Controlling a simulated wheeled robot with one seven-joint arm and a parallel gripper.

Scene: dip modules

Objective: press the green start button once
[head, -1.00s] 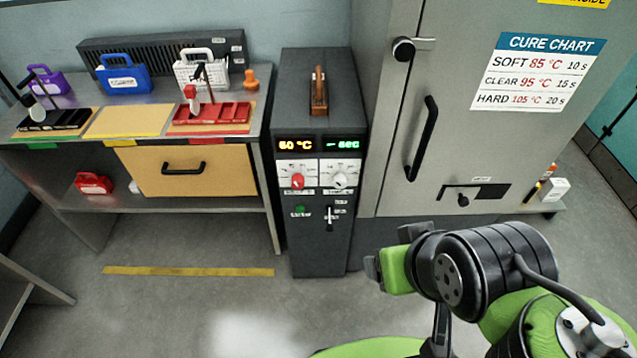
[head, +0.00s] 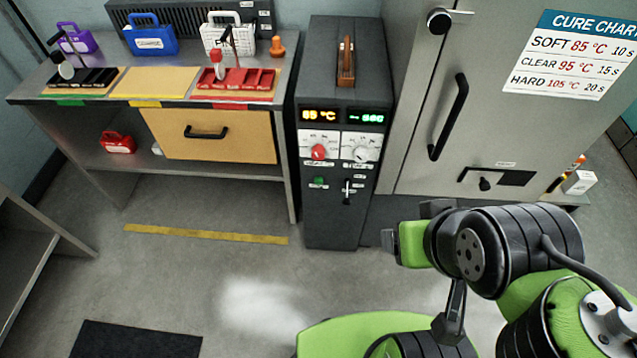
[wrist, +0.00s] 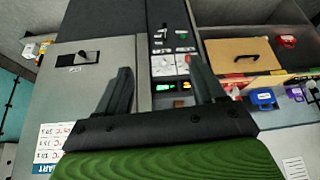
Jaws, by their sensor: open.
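The green start button (head: 319,182) is a small button low on the left of the dark control unit's front (head: 335,225). Above it are a red knob (head: 318,152), a white knob (head: 361,153), an amber display (head: 319,115) reading 85 °C, and a green display (head: 366,118). A black lever (head: 347,192) is right of the button. My gripper (head: 392,243) is to the right of and below the button in the head view, apart from the unit. In the wrist view its fingers (wrist: 162,80) are spread and empty, with the upside-down panel beyond.
A bench with a wooden drawer (head: 240,138) and colored trays stands left of the unit. A grey cabinet (head: 420,150) with a black handle (head: 449,117) stands right. The floor before the unit is clear, with a yellow stripe (head: 205,234) and a dark mat (head: 135,340).

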